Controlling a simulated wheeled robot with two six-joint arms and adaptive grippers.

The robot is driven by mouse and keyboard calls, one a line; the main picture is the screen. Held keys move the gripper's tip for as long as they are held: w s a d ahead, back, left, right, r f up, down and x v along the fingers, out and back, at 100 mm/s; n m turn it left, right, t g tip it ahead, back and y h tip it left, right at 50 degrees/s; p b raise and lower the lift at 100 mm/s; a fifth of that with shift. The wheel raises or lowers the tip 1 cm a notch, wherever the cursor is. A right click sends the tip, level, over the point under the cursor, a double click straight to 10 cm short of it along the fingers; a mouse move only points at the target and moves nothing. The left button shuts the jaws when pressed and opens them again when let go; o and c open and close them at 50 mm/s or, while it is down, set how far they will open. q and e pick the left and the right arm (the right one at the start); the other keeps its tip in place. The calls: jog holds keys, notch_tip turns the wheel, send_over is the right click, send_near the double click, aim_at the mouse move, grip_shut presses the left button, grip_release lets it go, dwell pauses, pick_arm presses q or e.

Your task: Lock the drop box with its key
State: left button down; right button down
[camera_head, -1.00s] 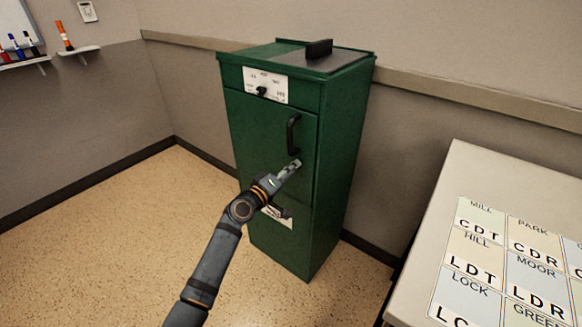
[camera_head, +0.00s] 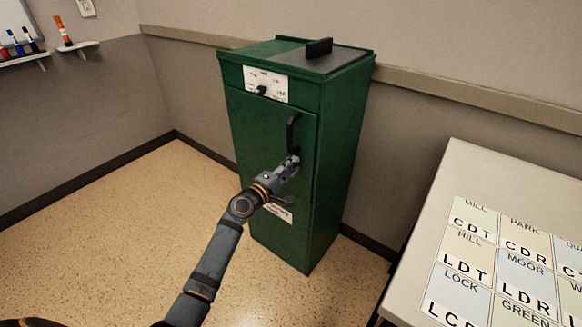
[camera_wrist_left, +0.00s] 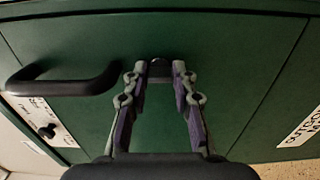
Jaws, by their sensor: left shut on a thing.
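The drop box (camera_head: 275,130) is a tall green cabinet with its front door shut. A black bar handle (camera_head: 292,133) is on the door; it also shows in the left wrist view (camera_wrist_left: 62,87). My left gripper (camera_head: 293,161) is at the door front, just below the handle. In the left wrist view its fingertips (camera_wrist_left: 159,70) are shut on a small dark piece at the door face, taken as the key (camera_wrist_left: 159,68). The fingers hide most of it, and I cannot tell how deep it sits in the lock. My right gripper is out of view.
A black knob (camera_head: 262,90) sits on a white label above the door. A pale table (camera_head: 440,215) with lettered cards stands at the right. A small shelf (camera_head: 78,47) with a marker is on the left wall. The floor left of the box is clear.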

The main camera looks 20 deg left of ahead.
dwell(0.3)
pick_arm(q)
jog(key=c, duration=1.1)
grip_release()
jog(key=v, duration=1.2)
